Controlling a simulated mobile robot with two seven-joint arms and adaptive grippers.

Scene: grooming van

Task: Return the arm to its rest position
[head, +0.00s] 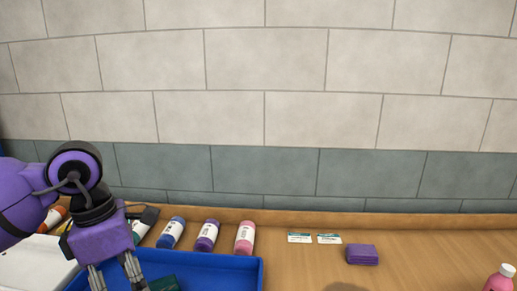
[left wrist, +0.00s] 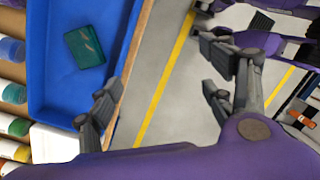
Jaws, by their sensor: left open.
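My left gripper (head: 116,278) hangs fingers down at the lower left in the head view, over the blue tray (head: 222,262). Its fingers are spread with nothing between them. In the left wrist view the open fingers (left wrist: 158,92) have bare grey floor between them, and the blue tray (left wrist: 45,92) lies to their left. A dark green flat item (left wrist: 85,47) lies in the tray, apart from the fingers; it shows partly in the head view (head: 164,284).
Blue, purple and pink bottles (head: 207,235) lie behind the tray against the wooden ledge. Two small cards (head: 299,238), a purple folded cloth (head: 362,254) and a pink bottle (head: 499,279) are to the right. The counter (head: 430,250) between them is mostly clear.

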